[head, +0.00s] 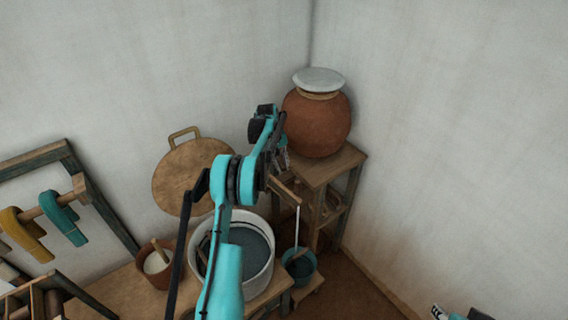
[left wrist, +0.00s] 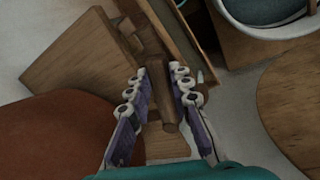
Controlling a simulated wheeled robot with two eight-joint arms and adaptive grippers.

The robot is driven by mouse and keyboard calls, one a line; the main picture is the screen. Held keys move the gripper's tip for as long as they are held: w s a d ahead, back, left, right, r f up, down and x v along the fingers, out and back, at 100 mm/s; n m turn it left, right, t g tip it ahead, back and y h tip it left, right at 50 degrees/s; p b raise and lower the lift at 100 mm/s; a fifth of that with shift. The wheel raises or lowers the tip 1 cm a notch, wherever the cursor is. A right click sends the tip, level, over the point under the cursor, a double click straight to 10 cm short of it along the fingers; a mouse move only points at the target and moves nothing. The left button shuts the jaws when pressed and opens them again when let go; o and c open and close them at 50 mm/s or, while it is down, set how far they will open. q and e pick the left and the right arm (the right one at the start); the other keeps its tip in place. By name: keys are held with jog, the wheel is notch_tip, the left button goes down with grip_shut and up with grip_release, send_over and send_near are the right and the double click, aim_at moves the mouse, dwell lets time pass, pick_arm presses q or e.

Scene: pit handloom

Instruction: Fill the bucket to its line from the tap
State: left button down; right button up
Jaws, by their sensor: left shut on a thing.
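The teal bucket (head: 300,266) stands low beside the wooden stand, with dark water inside; its line cannot be made out. A thin pale stream (head: 297,228) falls from the end of a wooden spout (head: 285,190) into it. The round clay pot (head: 318,125) with a pale lid sits on the stand above. My left gripper (head: 283,157) is at the pot's lower left. In the left wrist view its fingers (left wrist: 161,82) are shut on a brown wooden tap piece (left wrist: 167,104). My right gripper (head: 440,312) is barely in view at the bottom right, apart from everything.
A large pale vat (head: 264,282) of dark liquid stands on a bench left of the bucket. A round wooden lid (head: 187,178) leans on the wall. A small brown pot (head: 156,265) holds white stuff. A rack with yellow and teal yarn (head: 65,216) is at left. Walls close the corner.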

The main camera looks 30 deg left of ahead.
pick_arm(q)
jog(key=c, duration=1.3)
grip_release()
jog(key=shift+c, duration=0.2)
jog(key=shift+r, duration=0.15)
notch_tip(320, 180, up, 12)
jog(key=s+a, duration=0.1)
jog(key=s, duration=0.1)
jog(key=shift+a+f, duration=0.2)
jog(key=shift+a, duration=0.05)
